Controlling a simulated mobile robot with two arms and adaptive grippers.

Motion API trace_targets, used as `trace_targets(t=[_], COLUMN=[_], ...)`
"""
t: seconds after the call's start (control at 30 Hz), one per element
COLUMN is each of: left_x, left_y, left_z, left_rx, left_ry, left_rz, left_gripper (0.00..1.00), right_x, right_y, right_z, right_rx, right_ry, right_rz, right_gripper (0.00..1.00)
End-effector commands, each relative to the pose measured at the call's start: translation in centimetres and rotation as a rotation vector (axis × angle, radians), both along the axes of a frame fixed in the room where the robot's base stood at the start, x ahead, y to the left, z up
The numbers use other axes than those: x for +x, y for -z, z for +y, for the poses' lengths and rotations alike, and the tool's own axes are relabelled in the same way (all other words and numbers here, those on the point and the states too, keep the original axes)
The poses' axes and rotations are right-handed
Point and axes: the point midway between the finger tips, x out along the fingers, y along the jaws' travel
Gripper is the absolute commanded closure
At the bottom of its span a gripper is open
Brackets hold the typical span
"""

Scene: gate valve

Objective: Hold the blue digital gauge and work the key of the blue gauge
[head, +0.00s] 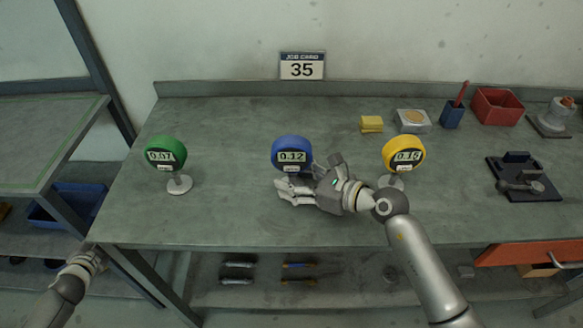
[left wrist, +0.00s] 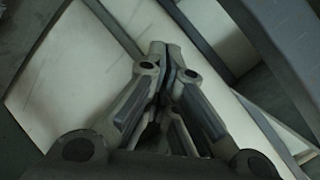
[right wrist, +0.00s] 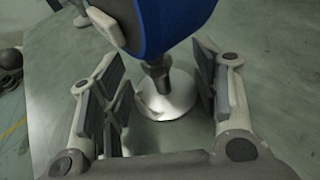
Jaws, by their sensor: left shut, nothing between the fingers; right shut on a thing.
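The blue digital gauge (head: 290,152) stands upright mid-table, its display reading 0.12. A small pale strip shows under the display; I cannot make out its key. My right gripper (head: 284,190) is at the lower part of this gauge and is shut on it. In the right wrist view the fingers (right wrist: 160,85) lie on either side of its metal stem, with the blue body (right wrist: 172,22) above and the round foot (right wrist: 165,98) below; the exact contact is unclear. My left gripper (head: 88,260) is low at the left, off the table; its fingers (left wrist: 167,55) are closed and empty.
A green gauge (head: 164,152) reading 0.07 stands left on the table (head: 225,215). A yellow gauge (head: 403,153) stands right, behind my right arm. Yellow blocks (head: 371,124), a blue cup (head: 452,117), a red bin (head: 497,106) and a black fixture (head: 523,180) are farther right.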

Motion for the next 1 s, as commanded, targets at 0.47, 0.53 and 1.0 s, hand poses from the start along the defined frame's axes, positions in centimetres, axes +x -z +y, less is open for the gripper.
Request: trace_targets(t=[0.47, 0.53, 1.0], left_x=[8.6, 9.4, 8.8], left_y=[-22.6, -26.0, -42.8], left_z=[-2.2, -2.4, -9.3], left_rx=[0.234, 0.244, 0.239], left_ry=[0.177, 0.141, 0.065], left_rz=[-0.344, -0.402, -0.596], left_gripper=[1.00, 1.00, 1.00], right_x=[0.0, 0.0, 0.0], right_y=[0.1, 0.1, 0.1], right_z=[0.0, 0.0, 0.0], right_rx=[-0.001, -0.001, -0.001], right_ry=[0.000, 0.000, 0.000], right_rz=[0.001, 0.001, 0.001], right_gripper=[0.57, 0.57, 0.57])
